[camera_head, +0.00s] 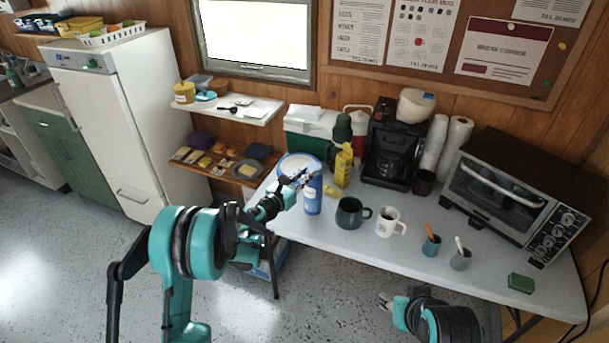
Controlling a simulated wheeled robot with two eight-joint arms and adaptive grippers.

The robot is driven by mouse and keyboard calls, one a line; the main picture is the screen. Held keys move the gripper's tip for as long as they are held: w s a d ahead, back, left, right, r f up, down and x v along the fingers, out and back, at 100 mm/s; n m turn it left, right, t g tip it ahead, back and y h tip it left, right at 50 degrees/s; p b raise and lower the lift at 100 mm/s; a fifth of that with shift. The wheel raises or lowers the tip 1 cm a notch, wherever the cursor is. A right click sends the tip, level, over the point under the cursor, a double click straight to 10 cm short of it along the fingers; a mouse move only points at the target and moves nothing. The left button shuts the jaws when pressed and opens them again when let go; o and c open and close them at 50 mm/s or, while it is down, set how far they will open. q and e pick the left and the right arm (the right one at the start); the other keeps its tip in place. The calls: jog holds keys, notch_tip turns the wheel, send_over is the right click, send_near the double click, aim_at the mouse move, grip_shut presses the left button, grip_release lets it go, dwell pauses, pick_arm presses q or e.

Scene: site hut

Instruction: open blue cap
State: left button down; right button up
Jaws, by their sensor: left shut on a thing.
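A blue bottle (313,196) with a pale label stands upright on the white table, near its left end. My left gripper (304,179) reaches in from the left and is shut at the top of this bottle, at the blue cap. The fingers cover much of the cap, so I cannot tell whether it is still seated. My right gripper (385,301) is low in front of the table, apart from everything on it. It is small and partly cut off by its own arm, so its jaws are unclear.
A coffee maker (391,150) and toaster oven (516,190) line the back.

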pick_arm(q)
jog(key=shift+w+d+r+g+y+p, duration=0.2)
jog(key=shift+r+g+y+p, duration=0.5)
jog(key=shift+p, duration=0.75)
jog(key=shift+w+d+r+g+y+p, duration=0.1)
jog(key=shift+w+r+g+y+p, duration=0.3)
jog(key=shift+r+g+p, duration=0.65)
jog(key=shift+w+d+r+g+y+p, duration=0.15)
jog(key=shift+r+g+y+p, duration=0.4)
jog(key=shift+g+p, duration=0.9)
jog(key=shift+t+p, duration=0.3)
jog(key=shift+p, duration=0.1)
jog(key=shift+f, duration=0.1)
jog(key=c, duration=1.5)
grip_release()
jog(key=v, duration=1.2)
